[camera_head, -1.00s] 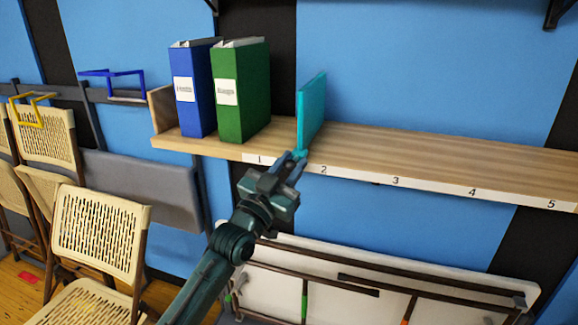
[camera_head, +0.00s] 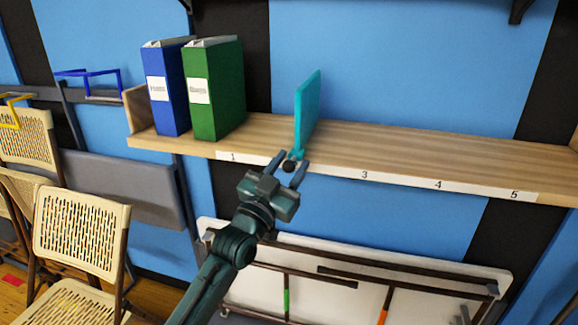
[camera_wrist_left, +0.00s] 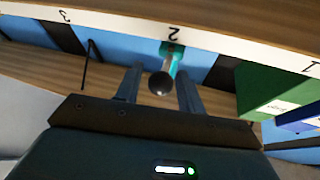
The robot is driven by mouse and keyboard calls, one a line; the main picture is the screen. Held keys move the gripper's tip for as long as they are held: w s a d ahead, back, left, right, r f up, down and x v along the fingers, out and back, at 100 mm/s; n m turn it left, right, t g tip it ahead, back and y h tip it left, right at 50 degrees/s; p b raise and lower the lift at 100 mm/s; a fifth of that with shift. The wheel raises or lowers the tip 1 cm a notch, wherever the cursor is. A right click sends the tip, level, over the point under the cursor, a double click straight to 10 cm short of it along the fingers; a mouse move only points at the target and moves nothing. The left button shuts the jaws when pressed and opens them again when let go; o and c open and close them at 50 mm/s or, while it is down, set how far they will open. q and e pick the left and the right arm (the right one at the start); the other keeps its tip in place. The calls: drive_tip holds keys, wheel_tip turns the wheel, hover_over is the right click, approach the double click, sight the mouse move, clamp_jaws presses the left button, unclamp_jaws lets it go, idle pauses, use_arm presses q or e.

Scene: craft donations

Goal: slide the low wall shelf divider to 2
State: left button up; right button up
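The teal divider (camera_head: 307,112) stands upright on the low wall shelf (camera_head: 420,150). Its teal foot (camera_wrist_left: 171,48) is at the number 2 on the label strip in the left wrist view. A dark round knob (camera_wrist_left: 160,84) sticks out from the foot. My left gripper (camera_head: 289,163) is open, with one finger on each side of the knob and visible gaps between. It hides the number 2 in the head view. My right gripper is not in view.
A blue binder (camera_head: 167,90) and a green binder (camera_head: 216,92) stand at the shelf's left end. The shelf is empty right of the divider, along numbers 3 to 5. Folding chairs (camera_head: 80,235) and a folded table (camera_head: 385,270) are below.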

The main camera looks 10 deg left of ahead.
use_arm(q)
drive_tip(key=shift+o, duration=0.4)
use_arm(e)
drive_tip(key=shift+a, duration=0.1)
use_arm(q)
drive_tip(key=shift+s, duration=0.1)
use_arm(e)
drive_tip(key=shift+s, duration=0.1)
use_arm(q)
drive_tip(key=shift+s+a+f, duration=0.1)
drive_tip(key=shift+s+f, duration=0.1)
drive_tip(key=shift+s, duration=0.1)
drive_tip(key=b+v, duration=0.2)
drive_tip(key=v, duration=1)
drive_tip(key=shift+s+b, duration=0.2)
drive_tip(key=shift+b, duration=0.15)
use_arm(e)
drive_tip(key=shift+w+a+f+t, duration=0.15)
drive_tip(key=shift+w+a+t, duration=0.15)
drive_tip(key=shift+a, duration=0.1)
use_arm(q)
drive_tip(key=shift+r, duration=0.1)
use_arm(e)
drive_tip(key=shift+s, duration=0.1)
